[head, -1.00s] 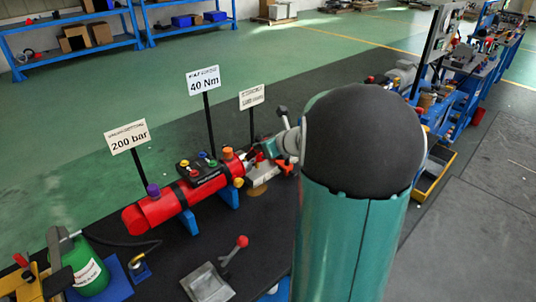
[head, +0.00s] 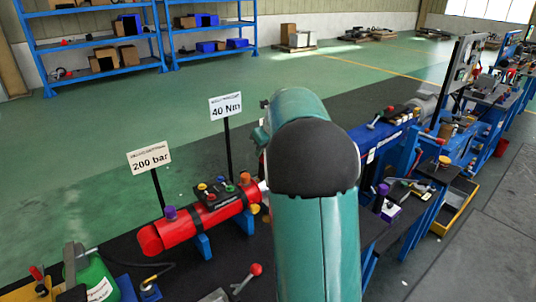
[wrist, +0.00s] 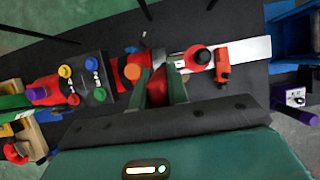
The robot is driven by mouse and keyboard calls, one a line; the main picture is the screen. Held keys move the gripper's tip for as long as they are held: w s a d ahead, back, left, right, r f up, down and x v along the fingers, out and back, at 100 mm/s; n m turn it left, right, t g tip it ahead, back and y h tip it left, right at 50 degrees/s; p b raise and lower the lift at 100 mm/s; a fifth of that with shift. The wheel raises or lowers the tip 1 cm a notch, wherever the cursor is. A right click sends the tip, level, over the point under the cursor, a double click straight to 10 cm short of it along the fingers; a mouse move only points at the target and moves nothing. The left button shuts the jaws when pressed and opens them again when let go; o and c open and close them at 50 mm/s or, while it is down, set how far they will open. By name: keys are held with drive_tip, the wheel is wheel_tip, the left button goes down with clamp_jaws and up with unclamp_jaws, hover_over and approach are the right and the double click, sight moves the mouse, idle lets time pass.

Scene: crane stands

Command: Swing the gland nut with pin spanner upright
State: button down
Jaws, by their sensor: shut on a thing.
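The red cylinder (head: 195,226) lies on blue supports on the dark bench, left of my arm in the head view. In the wrist view, its right end and the silver rod area run behind my gripper (wrist: 163,68). The jaws are shut on a red part (wrist: 157,92) between the two green fingers. I take it as the pin spanner's handle. The gland nut is mostly covered by my fingers, so I cannot tell its angle. In the head view my arm hides the gripper and the gland nut.
A valve block with coloured knobs (wrist: 85,77) sits on the cylinder, close left of the gripper. Signs on thin posts (head: 227,135) stand behind; a red-ball lever (head: 254,270) is in front.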

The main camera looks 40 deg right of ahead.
drive_tip(key=shift+w+r+g, duration=0.1)
drive_tip(key=shift+w+g, duration=0.3)
drive_tip(key=shift+w, duration=0.25)
drive_tip(key=c, duration=1.4)
unclamp_jaws()
drive_tip(key=shift+o, duration=0.2)
drive_tip(key=v, duration=1.3)
drive_tip(key=shift+s+r, duration=0.2)
drive_tip(key=shift+r, duration=0.1)
